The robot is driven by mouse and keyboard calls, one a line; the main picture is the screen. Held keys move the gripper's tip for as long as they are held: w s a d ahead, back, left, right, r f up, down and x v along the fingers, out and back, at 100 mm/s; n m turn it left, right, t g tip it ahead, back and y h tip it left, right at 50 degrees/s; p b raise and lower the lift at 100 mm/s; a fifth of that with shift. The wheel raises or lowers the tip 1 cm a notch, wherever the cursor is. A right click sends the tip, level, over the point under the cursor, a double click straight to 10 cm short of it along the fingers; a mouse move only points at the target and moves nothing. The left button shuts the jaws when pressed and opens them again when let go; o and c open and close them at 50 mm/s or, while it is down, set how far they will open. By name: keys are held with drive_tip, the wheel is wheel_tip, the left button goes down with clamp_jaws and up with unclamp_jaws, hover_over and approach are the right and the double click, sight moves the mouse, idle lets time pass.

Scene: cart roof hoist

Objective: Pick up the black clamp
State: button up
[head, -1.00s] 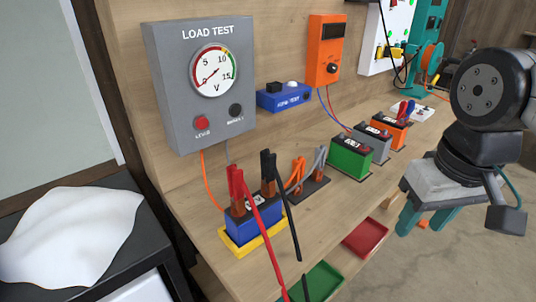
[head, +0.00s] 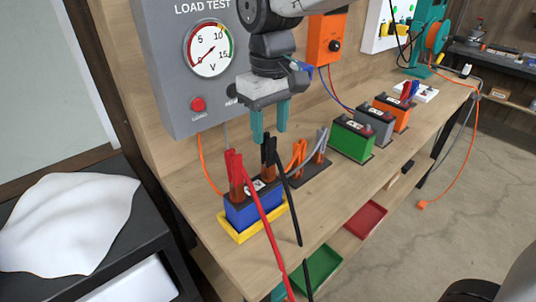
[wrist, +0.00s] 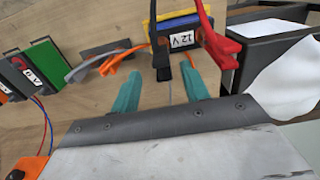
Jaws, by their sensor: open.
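The black clamp (head: 268,152) stands upright on the blue battery (head: 258,206), with its black cable hanging over the bench front. In the wrist view the black clamp (wrist: 161,62) shows between the two teal fingers. The red clamp (head: 235,170) stands on the same battery, to the left, with a red cable. My gripper (head: 269,134) is open, pointing down, with its fingertips around the height of the black clamp's top. It also shows in the wrist view (wrist: 163,72). Nothing is held. Whether a finger touches the clamp cannot be told.
The battery sits in a yellow tray (head: 240,238). Orange and grey clamps (head: 308,155) stand to its right, then green (head: 352,138), grey and orange batteries. The load test panel (head: 180,90) rises behind. Red (head: 365,220) and green trays lie below the bench front.

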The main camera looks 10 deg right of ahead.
sight(268, 148)
drive_tip(key=f, duration=0.5)
drive_tip(key=shift+a+f, duration=0.2)
drive_tip(key=shift+f, duration=0.2)
clamp_jaws()
